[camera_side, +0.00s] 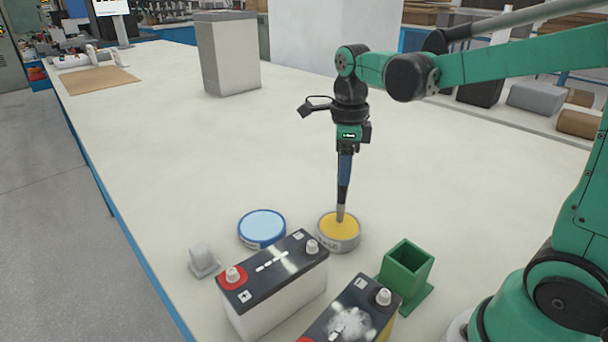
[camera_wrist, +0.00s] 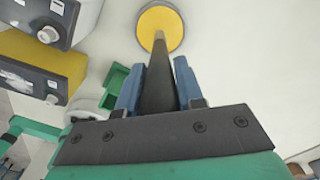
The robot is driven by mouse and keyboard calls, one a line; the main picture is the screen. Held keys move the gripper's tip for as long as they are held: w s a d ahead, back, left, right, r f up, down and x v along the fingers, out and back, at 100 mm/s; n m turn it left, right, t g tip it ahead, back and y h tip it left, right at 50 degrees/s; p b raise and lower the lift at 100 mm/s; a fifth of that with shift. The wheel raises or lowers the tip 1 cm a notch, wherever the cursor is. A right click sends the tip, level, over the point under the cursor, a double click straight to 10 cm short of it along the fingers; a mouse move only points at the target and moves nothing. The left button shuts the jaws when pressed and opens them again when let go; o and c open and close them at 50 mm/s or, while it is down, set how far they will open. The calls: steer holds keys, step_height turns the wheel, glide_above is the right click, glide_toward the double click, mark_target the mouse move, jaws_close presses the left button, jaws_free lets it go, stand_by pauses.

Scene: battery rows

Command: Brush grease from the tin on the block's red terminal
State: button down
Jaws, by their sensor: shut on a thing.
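My gripper (camera_side: 345,160) is shut on the dark handle of a brush (camera_side: 342,195), held upright. The brush's lower end meets the yellow grease in an open tin (camera_side: 350,243). In the wrist view the handle (camera_wrist: 160,85) runs between the blue fingers (camera_wrist: 154,90) to the yellow tin (camera_wrist: 150,24). A battery block (camera_side: 270,300) with a dark top stands left of the tin. Its red-ringed terminal (camera_side: 232,277) is at the near left end, and a plain terminal (camera_side: 312,247) is at the other end. The brush tip is hidden in the grease.
A second battery (camera_side: 345,325) with a white crust on top stands in front, partly cut off. A green square holder (camera_side: 405,268) is right of the tin. A blue-rimmed lid or tin (camera_side: 262,229) and a small light-grey piece (camera_side: 203,260) lie left.

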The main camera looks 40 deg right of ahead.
steer(key=shift+f, duration=0.6)
stand_by(1.6)
steer(key=shift+r, duration=3.55)
